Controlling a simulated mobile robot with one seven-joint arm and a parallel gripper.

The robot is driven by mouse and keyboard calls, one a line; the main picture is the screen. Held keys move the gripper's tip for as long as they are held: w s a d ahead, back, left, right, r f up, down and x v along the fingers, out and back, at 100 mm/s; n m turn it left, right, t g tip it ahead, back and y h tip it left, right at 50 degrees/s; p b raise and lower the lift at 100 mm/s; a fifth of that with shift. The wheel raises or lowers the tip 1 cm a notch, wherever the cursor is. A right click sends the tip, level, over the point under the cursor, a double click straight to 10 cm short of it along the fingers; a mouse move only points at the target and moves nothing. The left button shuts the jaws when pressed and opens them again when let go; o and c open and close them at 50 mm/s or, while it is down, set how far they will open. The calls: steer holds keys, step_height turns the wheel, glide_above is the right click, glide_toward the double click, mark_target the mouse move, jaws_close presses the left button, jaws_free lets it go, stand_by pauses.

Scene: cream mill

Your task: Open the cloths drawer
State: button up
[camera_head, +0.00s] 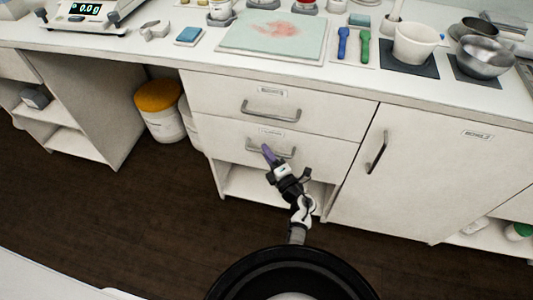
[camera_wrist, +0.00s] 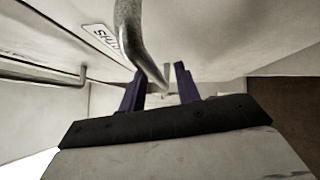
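The cabinet has two stacked white drawers with grey bar handles. The lower drawer (camera_head: 225,133) looks shut and flush; its small label is too blurred to read in the head view. A label (camera_wrist: 101,40) shows only partly, turned over, in the wrist view. My gripper (camera_head: 267,151) has purple fingers and reaches up to the lower drawer's handle (camera_head: 284,154). In the wrist view, my gripper (camera_wrist: 160,82) has its fingers apart, with the curved metal handle (camera_wrist: 136,38) running down between them, nearer the left finger. A firm grip does not show.
A cupboard door (camera_head: 425,170) stands shut at the right. An open shelf (camera_head: 245,184) lies below the drawers. A yellow-lidded bucket (camera_head: 160,120) stands left. Dark floor (camera_head: 120,215) is clear.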

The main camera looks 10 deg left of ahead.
steer(key=shift+w+a+r, duration=0.1)
steer(key=shift+w+a, duration=0.2)
jaws_close()
steer(key=shift+s, duration=0.1)
